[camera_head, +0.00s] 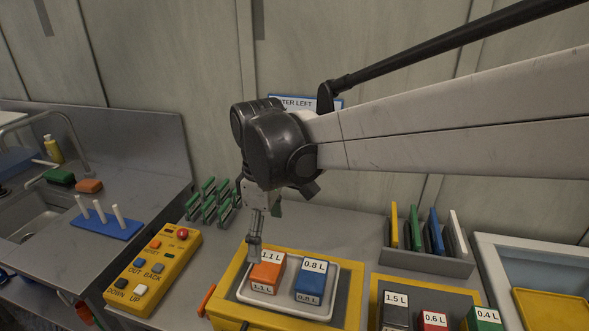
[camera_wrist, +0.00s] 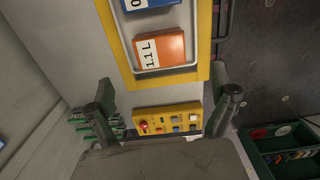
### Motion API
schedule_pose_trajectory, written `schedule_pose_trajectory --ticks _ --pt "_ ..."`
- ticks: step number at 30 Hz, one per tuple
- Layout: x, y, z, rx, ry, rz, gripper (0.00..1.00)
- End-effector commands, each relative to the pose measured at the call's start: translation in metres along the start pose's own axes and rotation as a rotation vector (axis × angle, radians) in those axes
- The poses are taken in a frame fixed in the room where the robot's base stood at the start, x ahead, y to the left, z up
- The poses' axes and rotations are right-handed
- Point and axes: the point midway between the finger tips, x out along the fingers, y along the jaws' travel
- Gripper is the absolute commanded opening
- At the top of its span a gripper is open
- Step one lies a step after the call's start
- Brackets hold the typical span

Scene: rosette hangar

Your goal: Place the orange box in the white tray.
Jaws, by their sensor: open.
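The orange box (camera_head: 268,274), labelled 1.1 L, sits in the white tray (camera_head: 318,309) at its left end. In the wrist view the orange box (camera_wrist: 163,49) lies inside the tray's rim (camera_wrist: 166,75). The blue box (camera_head: 312,279), labelled 0.8 L, sits beside it to the right in the same tray. My gripper (camera_head: 265,232) is open and empty, just above and behind the orange box in the head view. In the wrist view my gripper's (camera_wrist: 163,88) fingers are spread wide, with the orange box beyond them and nothing between them.
The tray rests in a yellow-edged station (camera_head: 353,301). A yellow button panel (camera_head: 153,272) stands to the left, with green racks (camera_head: 209,200) behind it. To the right are several labelled boxes, including a red one (camera_head: 433,322), and a grey holder (camera_head: 428,262) of coloured plates.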

Motion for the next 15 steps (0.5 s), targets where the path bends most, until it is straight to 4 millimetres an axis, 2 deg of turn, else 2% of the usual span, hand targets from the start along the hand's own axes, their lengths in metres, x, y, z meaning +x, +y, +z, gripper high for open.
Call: schedule_pose_trajectory --ticks 5,8,11,15 --pt "-0.011 0.000 0.002 0.006 0.002 0.002 0.91" --pt "-0.016 0.002 0.015 0.048 0.014 0.014 0.91" --pt "-0.023 0.004 0.040 0.138 0.042 0.043 0.91" --pt "-0.032 0.005 0.088 0.320 0.101 0.100 0.91"
